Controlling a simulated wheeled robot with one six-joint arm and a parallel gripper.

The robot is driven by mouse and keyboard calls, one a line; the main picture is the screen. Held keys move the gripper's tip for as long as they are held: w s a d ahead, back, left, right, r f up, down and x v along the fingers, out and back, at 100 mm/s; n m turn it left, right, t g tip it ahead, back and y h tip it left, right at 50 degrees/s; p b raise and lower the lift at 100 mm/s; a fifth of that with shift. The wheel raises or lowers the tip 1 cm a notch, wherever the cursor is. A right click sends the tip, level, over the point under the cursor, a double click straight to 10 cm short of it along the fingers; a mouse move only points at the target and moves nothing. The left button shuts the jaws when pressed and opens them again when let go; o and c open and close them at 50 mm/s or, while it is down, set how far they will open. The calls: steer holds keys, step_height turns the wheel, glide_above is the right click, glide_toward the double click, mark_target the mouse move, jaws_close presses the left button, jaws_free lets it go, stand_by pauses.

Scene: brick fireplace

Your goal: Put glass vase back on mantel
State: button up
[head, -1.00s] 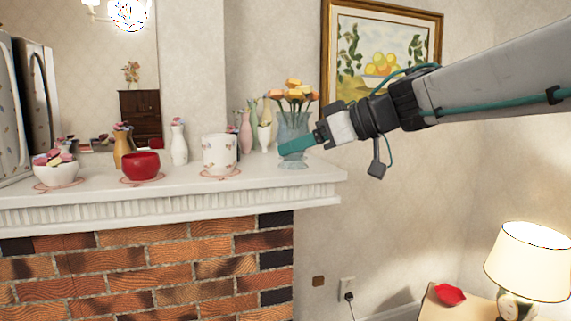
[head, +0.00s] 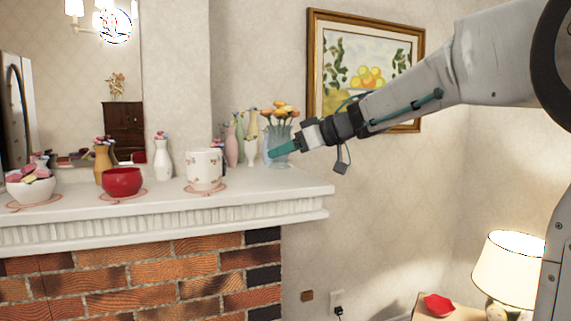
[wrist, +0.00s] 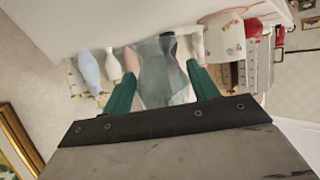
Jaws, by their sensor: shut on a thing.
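The glass vase (head: 281,136) is clear bluish glass with orange and yellow flowers in it. In the head view it is upright at the right end of the white mantel (head: 290,181). My gripper (head: 276,150) reaches in from the right with its teal fingers shut on the vase's body. In the wrist view the vase (wrist: 165,75) stands between the two fingers (wrist: 163,85). The fingers hide part of the vase, and I cannot tell whether its base touches the mantel top.
Slim vases, including a pink one (head: 232,146) and a white one (head: 251,142), stand close left of it. A white patterned mug (head: 203,168), red bowl (head: 122,181) and flower bowl (head: 31,187) line the mantel. A framed painting (head: 365,62) hangs behind my arm.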

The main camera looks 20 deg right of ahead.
mark_target(291, 160)
steer(key=shift+f, duration=1.6)
steer(key=shift+f, duration=0.1)
steer(key=o, duration=1.2)
steer(key=shift+f, duration=0.1)
steer(key=shift+r, duration=0.25)
steer(key=v, duration=1.2)
steer(key=shift+f, duration=0.1)
